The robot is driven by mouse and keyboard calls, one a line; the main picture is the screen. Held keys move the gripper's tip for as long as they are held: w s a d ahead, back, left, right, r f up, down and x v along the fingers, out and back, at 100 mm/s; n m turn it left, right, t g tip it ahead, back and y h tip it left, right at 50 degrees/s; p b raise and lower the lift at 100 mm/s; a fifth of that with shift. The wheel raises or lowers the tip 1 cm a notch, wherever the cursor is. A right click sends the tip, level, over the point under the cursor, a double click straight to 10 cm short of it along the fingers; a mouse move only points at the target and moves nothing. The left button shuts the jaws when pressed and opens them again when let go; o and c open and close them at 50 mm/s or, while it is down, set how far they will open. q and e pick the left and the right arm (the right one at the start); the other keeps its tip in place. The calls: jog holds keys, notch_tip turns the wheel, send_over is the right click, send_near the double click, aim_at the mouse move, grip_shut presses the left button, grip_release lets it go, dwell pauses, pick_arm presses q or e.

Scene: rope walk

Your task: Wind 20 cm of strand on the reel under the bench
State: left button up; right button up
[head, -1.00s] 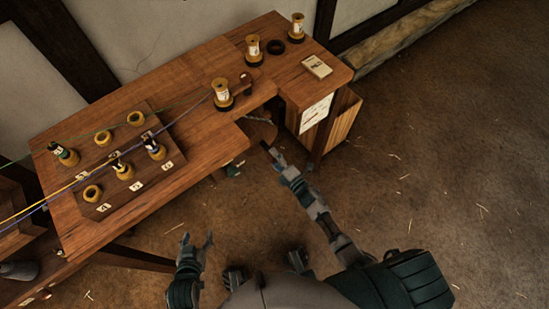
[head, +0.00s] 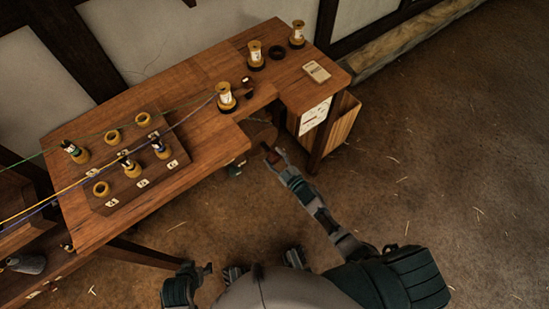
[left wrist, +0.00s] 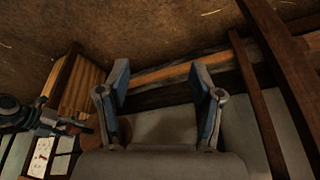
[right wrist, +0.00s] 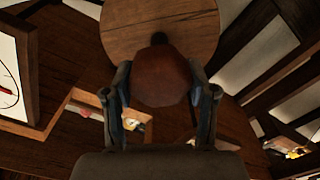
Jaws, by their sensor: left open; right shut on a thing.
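The reel (head: 262,133) sits in shadow under the bench, partly hidden by the bench top. Its round wooden face (right wrist: 130,22) fills the top of the right wrist view. A reddish-brown handle (right wrist: 162,78) stands out from that face. My right gripper (head: 272,156) is shut on the handle, with a finger on each side of it in the right wrist view (right wrist: 163,105). My left gripper (head: 203,268) is open and empty, low in front of the bench; its spread fingers show in the left wrist view (left wrist: 160,85). I cannot make out strand on the reel.
The bench (head: 185,90) carries a board (head: 120,187) with several yellow rings and labels, and several bobbins (head: 256,55). Green, yellow and blue strands cross its left part. A wooden box (head: 343,125) stands under the right end. The floor at right is clear.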

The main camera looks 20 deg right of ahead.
pick_arm(q)
jog(key=shift+s+a+g, duration=0.2)
jog(key=shift+s+g, duration=0.1)
jog(key=shift+s, duration=0.3)
pick_arm(e)
jog(key=shift+s+d+f+m, duration=0.1)
jog(key=shift+d+f+m, duration=0.2)
jog(key=shift+m, duration=0.4)
jog(key=shift+a+f, duration=0.1)
jog(key=shift+a, duration=0.05)
jog(key=o, duration=1.2)
jog(key=shift+c, duration=0.2)
pick_arm(q)
jog(key=shift+d, duration=0.1)
pick_arm(e)
jog(key=v, duration=1.2)
